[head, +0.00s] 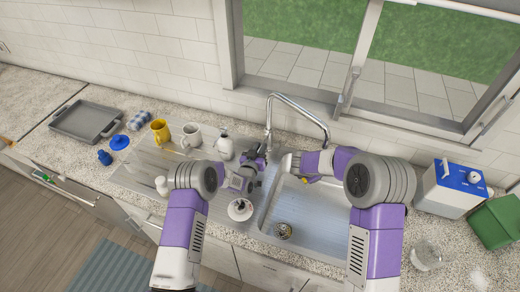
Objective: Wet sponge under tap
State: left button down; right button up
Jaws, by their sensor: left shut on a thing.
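The chrome tap (300,108) arches over the back of the sink (325,215). My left gripper (257,163) is beside the sink's back left corner, close to the tap's base. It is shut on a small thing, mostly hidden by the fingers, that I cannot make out. My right gripper (288,166) is over the back of the sink, below the tap's spout, with its fingers pointing left. A small yellow thing (305,180) shows just under it; I cannot tell if it is the sponge or if it is held. No water stream is clear.
A yellow mug (160,131), a white mug (191,135) and a white bottle (224,147) stand left of the tap. A grey tray (86,122) is farther left. A white-and-blue box (450,188) and a green bin (497,222) stand on the right.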

pick_arm(q)
jog(key=c, duration=1.1)
grip_release()
jog(key=shift+o, duration=0.2)
jog(key=v, duration=1.2)
